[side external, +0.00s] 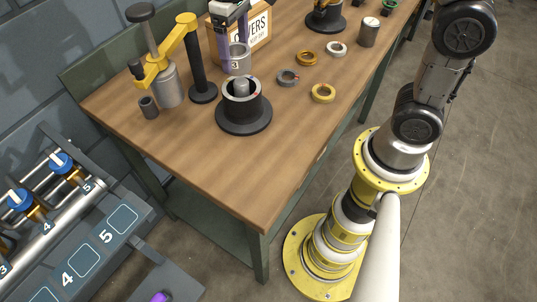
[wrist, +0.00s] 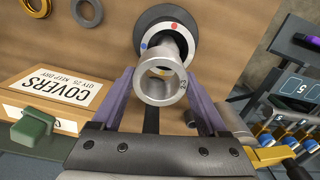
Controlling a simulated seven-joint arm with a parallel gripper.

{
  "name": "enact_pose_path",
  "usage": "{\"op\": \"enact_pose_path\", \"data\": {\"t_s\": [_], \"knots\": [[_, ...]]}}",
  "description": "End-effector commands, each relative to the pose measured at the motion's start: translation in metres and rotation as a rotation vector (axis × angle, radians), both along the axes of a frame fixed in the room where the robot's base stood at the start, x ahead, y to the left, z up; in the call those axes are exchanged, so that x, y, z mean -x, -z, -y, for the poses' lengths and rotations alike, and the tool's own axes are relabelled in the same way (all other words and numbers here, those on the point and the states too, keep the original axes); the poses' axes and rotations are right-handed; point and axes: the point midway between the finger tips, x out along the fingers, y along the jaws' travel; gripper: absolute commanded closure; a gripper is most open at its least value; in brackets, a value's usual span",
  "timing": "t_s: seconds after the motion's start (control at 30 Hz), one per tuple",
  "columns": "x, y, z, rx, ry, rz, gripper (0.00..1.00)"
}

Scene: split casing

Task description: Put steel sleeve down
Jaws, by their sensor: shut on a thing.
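The steel sleeve (wrist: 158,88) is a plain grey tube with an open end facing the wrist camera and a dark number on its side. In the side view the sleeve (side external: 238,60) hangs upright between the purple fingers of my gripper (side external: 236,56), which is shut on it. A round casing (side external: 243,108) with a wide black base, a pale top ring and a grey centre post stands just in front of the sleeve in that view. In the wrist view the casing (wrist: 177,24) shows blue and red marks beyond the sleeve. The sleeve's far end is partly hidden.
A yellow press (side external: 170,60) with a steel cylinder stands left, beside a small dark cup (side external: 149,107). The COVERS box (side external: 258,32) is behind my gripper. Several loose rings, including a yellow one (side external: 322,93), lie right. The wooden table's (side external: 240,165) front is clear.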

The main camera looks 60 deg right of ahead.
Motion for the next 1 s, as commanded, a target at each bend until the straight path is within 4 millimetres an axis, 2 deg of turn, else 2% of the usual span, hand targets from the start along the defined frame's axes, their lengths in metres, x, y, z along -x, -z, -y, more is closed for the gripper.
{"op": "enact_pose_path", "data": {"t_s": [0.03, 0.1, 0.3, 0.5, 0.6, 0.8, 1.0], "knots": [[0.021, -0.009, -0.011, -0.001, -0.095, 0.008, 1.0], [0.048, -0.015, -0.022, -0.001, -0.223, 0.008, 1.0], [0.128, -0.023, -0.039, 0.001, -0.586, 0.007, 1.0], [0.201, -0.017, -0.036, 0.001, -0.934, 0.007, 1.0], [0.229, -0.011, -0.031, 0.001, -1.075, 0.007, 1.0], [0.26, -0.001, -0.021, 0.001, -1.25, 0.006, 1.0], [0.268, 0.002, -0.018, 0.001, -1.295, 0.004, 1.0]]}}
